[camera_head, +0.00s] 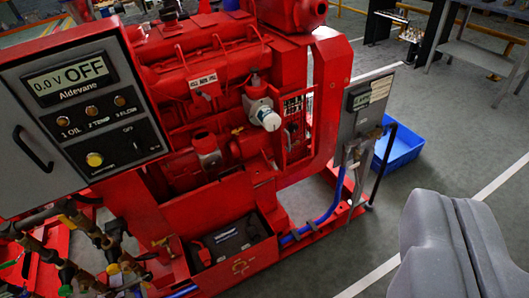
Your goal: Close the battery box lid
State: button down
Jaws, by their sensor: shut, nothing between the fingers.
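The red battery box (242,265) sits low on the front of the red pumpset, below the engine. Its top is open and a dark battery (232,238) shows inside. A red panel (218,208) stands up behind the battery and looks like the raised lid; its hinge is not clear. My gripper (453,205) is at the lower right, its two grey fingers shut together and empty. It is well to the right of the box and apart from it.
A grey control panel (70,170) juts out at the left, above pipes and valves (70,245). A grey switch box (362,110) on a post and a blue bin (400,150) stand right of the engine. Grey floor (330,255) lies open between the box and my gripper.

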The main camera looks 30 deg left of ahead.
aim_at(185, 213)
jog(key=u, duration=0.1)
jog(key=i, duration=1.1)
jog(key=u, duration=0.65)
jog(key=i, duration=0.3)
jog(key=u, duration=0.35)
